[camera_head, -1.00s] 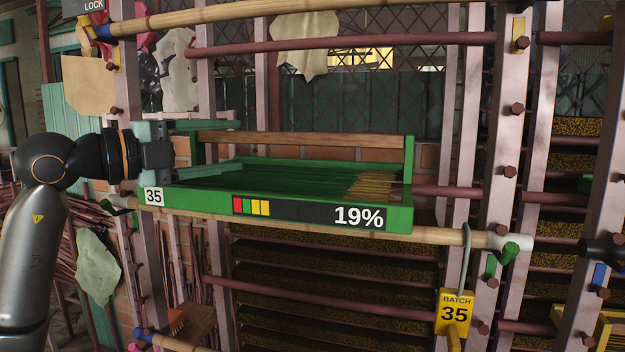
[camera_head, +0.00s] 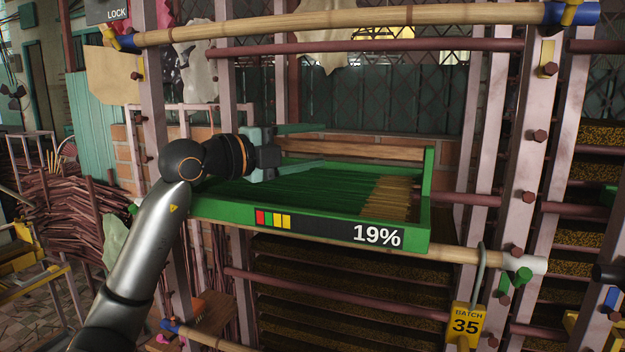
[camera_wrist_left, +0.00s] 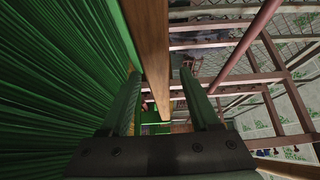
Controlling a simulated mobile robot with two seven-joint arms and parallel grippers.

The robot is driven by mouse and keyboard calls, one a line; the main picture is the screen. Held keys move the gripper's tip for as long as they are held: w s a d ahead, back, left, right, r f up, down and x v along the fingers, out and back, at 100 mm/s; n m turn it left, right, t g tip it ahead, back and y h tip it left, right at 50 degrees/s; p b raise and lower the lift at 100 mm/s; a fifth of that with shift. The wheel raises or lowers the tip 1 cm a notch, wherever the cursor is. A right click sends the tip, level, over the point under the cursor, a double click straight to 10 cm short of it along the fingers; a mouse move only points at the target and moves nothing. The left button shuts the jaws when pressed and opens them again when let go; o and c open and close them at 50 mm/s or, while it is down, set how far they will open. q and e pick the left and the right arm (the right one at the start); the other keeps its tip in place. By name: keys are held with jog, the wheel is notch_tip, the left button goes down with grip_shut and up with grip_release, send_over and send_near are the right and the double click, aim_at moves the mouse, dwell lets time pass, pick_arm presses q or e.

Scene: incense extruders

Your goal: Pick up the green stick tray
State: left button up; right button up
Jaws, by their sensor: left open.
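The green stick tray (camera_head: 345,230) lies on the rack, its front over a bamboo pole, with a colour-block label reading 19%. It holds green sticks and tan sticks at the right, and has a wooden rail (camera_head: 385,152) along its back. My left gripper (camera_head: 322,146) is open over the tray's left part, fingers pointing right. In the left wrist view (camera_wrist_left: 163,85) the wooden rail (camera_wrist_left: 148,45) runs between the open fingers, with green sticks on the left. I cannot tell whether a finger touches it. My right gripper is not in view.
Pinkish rack posts (camera_head: 525,150) stand right of the tray, and another post rises near my left arm. A bamboo pole (camera_head: 350,20) crosses above. A yellow batch 35 tag (camera_head: 465,322) hangs below the tray's right end. Stick bundles (camera_head: 85,220) lie at the left. Open space shows above the tray.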

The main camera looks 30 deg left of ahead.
pick_arm(q)
jog(key=shift+w+d, duration=0.1)
jog(key=shift+w, duration=0.15)
grip_shut()
dwell(0.3)
dwell(0.4)
dwell(0.5)
